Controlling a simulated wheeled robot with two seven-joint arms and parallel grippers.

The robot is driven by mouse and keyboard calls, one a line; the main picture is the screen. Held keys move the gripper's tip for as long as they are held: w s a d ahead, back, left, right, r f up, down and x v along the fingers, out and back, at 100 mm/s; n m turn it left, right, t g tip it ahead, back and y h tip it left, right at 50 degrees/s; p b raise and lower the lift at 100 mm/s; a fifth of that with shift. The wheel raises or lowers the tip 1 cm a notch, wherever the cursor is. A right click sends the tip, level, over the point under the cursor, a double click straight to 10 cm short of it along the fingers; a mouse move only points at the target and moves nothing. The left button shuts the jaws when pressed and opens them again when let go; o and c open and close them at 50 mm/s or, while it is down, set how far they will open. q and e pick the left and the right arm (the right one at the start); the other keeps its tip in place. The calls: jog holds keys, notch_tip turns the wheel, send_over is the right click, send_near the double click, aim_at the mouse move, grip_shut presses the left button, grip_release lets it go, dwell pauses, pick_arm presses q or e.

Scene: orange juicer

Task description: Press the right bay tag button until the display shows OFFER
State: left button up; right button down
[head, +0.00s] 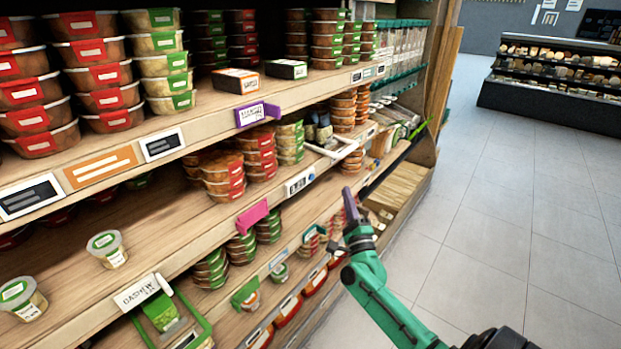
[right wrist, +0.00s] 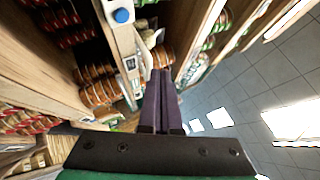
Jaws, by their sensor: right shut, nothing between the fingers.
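A white tag with a dark printed or display face (head: 300,182) sits on the middle shelf's front edge; its text is too small to read. In the right wrist view a round blue button (right wrist: 121,15) sits on a pale tag at the top, left of the fingers. I cannot tell for sure which head-view tag bears that button. My right gripper (head: 351,206) is shut and empty, in front of the shelves and right of the middle-shelf tag. In the right wrist view its dark fingers (right wrist: 160,78) lie together, apart from the blue button. My left gripper is not in view.
A white bracket-like piece (head: 336,147) sticks out from the middle shelf. A purple tag (head: 258,113) and a pink tag (head: 252,215) also project from shelf edges. Stacked food tubs (head: 105,82) fill the shelves. The tiled floor (head: 500,215) at right is clear.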

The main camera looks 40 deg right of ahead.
aim_at(312, 177)
jog(key=w+a+b, duration=0.2)
jog(key=w+b, duration=0.1)
jog(key=w, duration=0.5)
jog(key=shift+w+a, duration=0.3)
dwell(1.6)
jog(key=shift+w+a, duration=0.1)
jog(key=shift+w, duration=0.3)
jog(key=shift+w+a+b, duration=0.1)
jog(key=shift+w+b, duration=0.25)
jog(key=shift+b, duration=0.2)
dwell(0.4)
jog(key=shift+s+d+p, duration=0.2)
jog(key=shift+s+p, duration=0.2)
jog(key=shift+s, duration=0.4)
